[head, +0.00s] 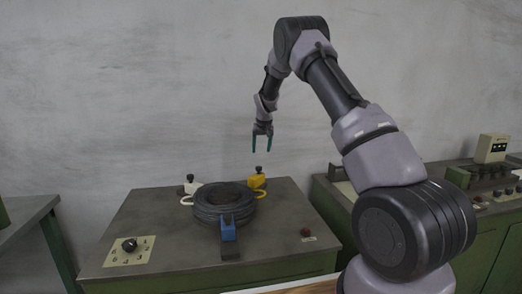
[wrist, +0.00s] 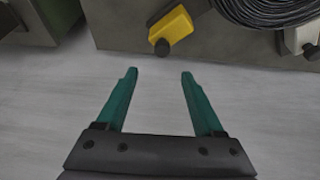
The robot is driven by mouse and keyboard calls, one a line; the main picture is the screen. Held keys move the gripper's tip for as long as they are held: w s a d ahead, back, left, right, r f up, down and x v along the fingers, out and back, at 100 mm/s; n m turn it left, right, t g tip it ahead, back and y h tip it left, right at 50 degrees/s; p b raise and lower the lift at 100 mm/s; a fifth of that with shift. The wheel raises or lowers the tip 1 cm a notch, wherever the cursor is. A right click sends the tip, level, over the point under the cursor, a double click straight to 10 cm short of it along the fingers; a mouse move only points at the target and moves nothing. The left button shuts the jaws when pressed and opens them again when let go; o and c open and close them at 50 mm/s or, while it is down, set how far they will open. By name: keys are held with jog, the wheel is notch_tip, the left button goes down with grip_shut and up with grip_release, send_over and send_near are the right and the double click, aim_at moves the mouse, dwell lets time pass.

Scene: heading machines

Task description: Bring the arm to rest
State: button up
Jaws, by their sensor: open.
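My gripper (head: 262,143) hangs from my raised arm, pointing down, with its two green fingers apart and nothing between them. It is above the back edge of the grey-topped machine (head: 150,220), well clear of the surface. In the wrist view my gripper (wrist: 158,78) is open over pale wall or floor. A yellow block with a black knob (head: 257,179) is below it on the machine; the yellow block also shows in the wrist view (wrist: 172,27), beyond the fingertips.
A coil of dark wire (head: 222,203) lies on the machine, with a white block (head: 190,185) and a blue block (head: 228,230) around it. A dial plate (head: 128,251) and red button (head: 306,232) are near the front. Another green machine (head: 490,215) stands right. Bare wall is behind.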

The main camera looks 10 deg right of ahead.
jog(key=s+d+r+m+t+y, duration=0.1)
jog(key=s+d+r+m, duration=0.15)
jog(key=s+r, duration=2.05)
jog(key=s+r+m+t+y, duration=0.1)
jog(key=s+r, duration=0.1)
jog(key=s, duration=2.6)
jog(key=shift+s+r+m+t, duration=0.2)
jog(key=shift+r+m+t, duration=0.05)
jog(key=shift+m+t, duration=0.1)
